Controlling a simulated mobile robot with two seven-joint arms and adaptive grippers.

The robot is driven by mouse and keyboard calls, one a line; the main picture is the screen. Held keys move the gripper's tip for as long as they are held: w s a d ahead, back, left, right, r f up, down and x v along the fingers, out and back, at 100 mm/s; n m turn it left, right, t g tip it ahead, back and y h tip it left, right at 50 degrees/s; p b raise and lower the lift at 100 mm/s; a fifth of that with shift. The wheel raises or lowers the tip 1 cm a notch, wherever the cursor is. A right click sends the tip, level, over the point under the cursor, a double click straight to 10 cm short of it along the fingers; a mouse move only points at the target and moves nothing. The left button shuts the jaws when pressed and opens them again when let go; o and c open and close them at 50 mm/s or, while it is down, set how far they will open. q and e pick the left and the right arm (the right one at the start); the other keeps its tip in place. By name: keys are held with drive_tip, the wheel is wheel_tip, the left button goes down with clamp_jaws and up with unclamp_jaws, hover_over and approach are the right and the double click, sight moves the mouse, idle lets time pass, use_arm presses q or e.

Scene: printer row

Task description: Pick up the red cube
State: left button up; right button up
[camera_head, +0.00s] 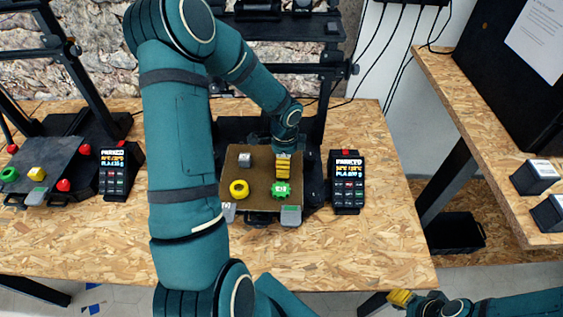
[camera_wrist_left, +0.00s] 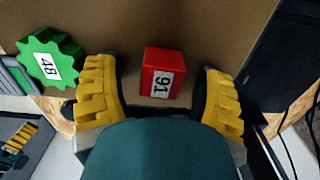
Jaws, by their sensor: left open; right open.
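The red cube (camera_wrist_left: 160,73), labelled 91, sits on a brown printer bed (camera_wrist_left: 200,22) in the left wrist view. My left gripper (camera_wrist_left: 157,85) is open, with one yellow finger on each side of the cube and visible gaps to both. In the head view my left gripper (camera_head: 283,166) is low over the right part of the bed (camera_head: 262,178), and the cube is hidden there. My right gripper (camera_head: 387,299) is open and empty at the bottom right, in front of the table edge, far from the cube.
A green gear (camera_head: 281,190) lies just in front of my left gripper. A yellow ring (camera_head: 239,188) and a grey cube (camera_head: 244,160) are left on the same bed. Dark printer uprights stand behind. A control box (camera_head: 348,182) stands right of the bed. Table front right is clear.

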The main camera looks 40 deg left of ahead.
use_arm(q)
drive_tip(key=c, duration=0.9)
drive_tip(key=shift+c, duration=0.2)
